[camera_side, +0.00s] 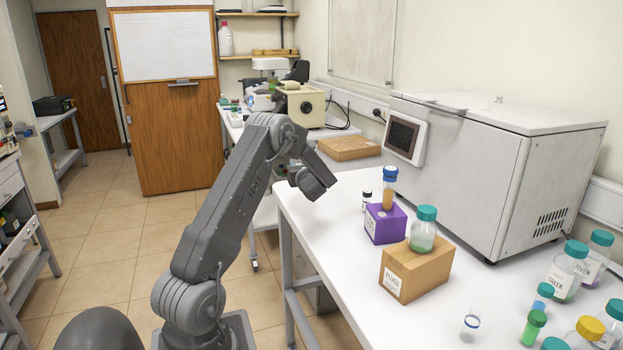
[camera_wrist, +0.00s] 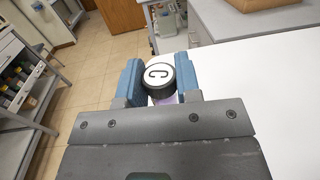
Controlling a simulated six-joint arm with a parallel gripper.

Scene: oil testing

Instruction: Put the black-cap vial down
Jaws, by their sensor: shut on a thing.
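The black-cap vial (camera_wrist: 159,74) is in the wrist view, its cap top white with a black letter C. A little purple shows just below the cap; the rest of the vial is hidden. My gripper (camera_wrist: 159,82) has its two blue fingers closed on either side of it. In the side view my wrist hangs over the left edge of the white table (camera_side: 310,235). The fingers and the held vial cannot be made out there.
The purple block (camera_side: 385,226) holds a blue-capped vial (camera_side: 389,187). Several capped bottles crowd the table's front right. A large white machine (camera_side: 480,165) stands behind. The table's left part looks clear.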

